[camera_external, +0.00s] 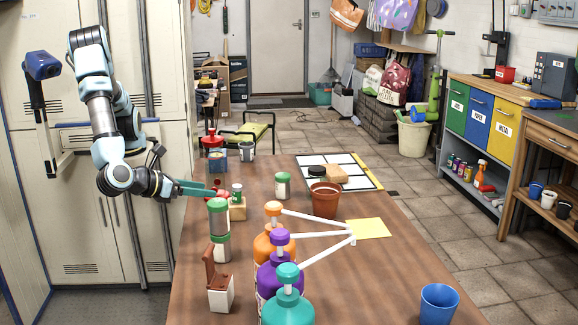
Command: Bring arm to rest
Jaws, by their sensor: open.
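My arm reaches in from the left in the external view, bent downward from its upper links. My gripper (211,189) points right, over the left edge of the wooden table (390,290). Its two teal fingers look close together from this side, but the jaws are open. The tips are near a small red object (221,191) and just above a green-capped container (218,235). I cannot tell whether they touch either one. Nothing is clearly seen held between the fingers.
Pump bottles in orange (273,243), purple (280,276) and teal (288,306) stand at the front. A brown pot (325,200), a green-lidded jar (283,185) and a blue cup (438,304) are also on the table. Lockers (158,100) stand behind my arm. The table's front right is mostly clear.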

